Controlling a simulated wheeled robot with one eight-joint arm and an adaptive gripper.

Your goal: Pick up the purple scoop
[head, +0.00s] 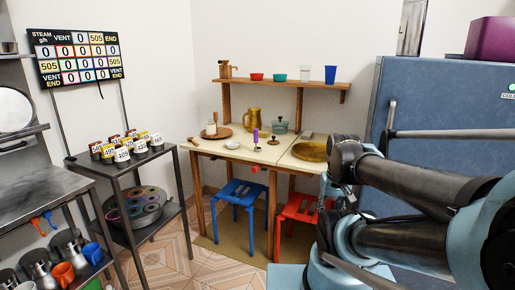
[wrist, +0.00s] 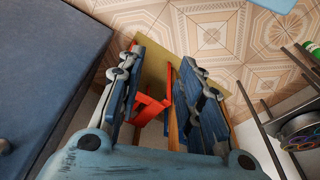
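A small upright purple object (head: 255,137), which looks like the purple scoop's handle, stands on the cream table (head: 215,149) in the head view. Its lower end is too small to make out. The wrist view does not show it. My gripper (wrist: 159,65) is open in the wrist view, its two fingers apart with nothing between them. It points down toward the floor, with the red stool (wrist: 150,104) below. In the head view my arm is folded at the right, in front of the blue fridge, well apart from the purple object.
The table also bears a golden jug (head: 252,117), a teal pot (head: 280,126), a brass tray (head: 311,152) and a small pale bowl (head: 232,145). A blue stool (head: 238,192) stands under it. A metal stand with labelled cans (head: 124,154) is at left. Tiled floor (head: 170,255) is clear between.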

